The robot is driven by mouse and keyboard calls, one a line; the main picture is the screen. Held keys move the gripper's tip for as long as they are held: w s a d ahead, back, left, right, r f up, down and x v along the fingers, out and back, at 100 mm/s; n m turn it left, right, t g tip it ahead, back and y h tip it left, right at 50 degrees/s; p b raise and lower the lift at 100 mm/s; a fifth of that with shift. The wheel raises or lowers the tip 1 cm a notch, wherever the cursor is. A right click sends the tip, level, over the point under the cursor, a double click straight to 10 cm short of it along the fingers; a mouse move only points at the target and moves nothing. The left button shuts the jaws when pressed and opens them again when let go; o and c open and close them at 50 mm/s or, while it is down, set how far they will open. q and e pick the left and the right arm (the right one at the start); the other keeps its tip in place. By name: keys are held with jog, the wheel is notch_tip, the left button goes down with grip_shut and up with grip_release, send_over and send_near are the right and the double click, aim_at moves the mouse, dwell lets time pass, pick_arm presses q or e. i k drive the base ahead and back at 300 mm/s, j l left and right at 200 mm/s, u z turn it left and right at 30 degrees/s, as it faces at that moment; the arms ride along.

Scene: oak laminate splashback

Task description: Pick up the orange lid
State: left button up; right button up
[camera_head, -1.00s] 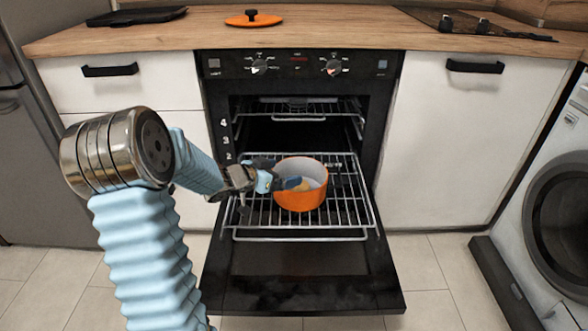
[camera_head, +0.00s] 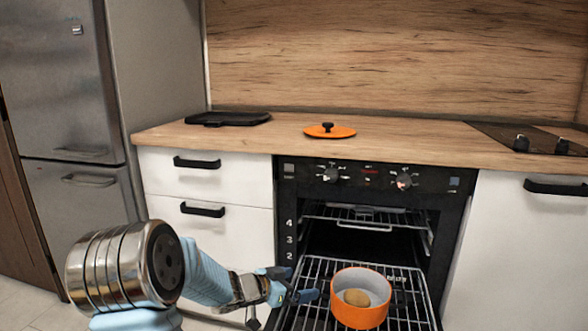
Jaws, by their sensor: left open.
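The orange lid (camera_head: 329,131) lies flat on the wooden counter, with its black knob upward, above the oven. My left gripper (camera_head: 306,287) is open, low in front of the open oven, just left of the orange pot (camera_head: 359,303) and well below the lid. The pot stands on the pulled-out oven rack and holds a round brownish item (camera_head: 355,297). I cannot tell whether the fingers touch the pot. My right gripper is not in view.
A black tray (camera_head: 229,118) lies on the counter left of the lid. A black hob with knobs (camera_head: 525,140) is at the right. The counter (camera_head: 430,139) around the lid is clear. The oven rack (camera_head: 313,266) juts out below.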

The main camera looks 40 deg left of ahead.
aim_at(328, 130)
jog(key=u, duration=1.1)
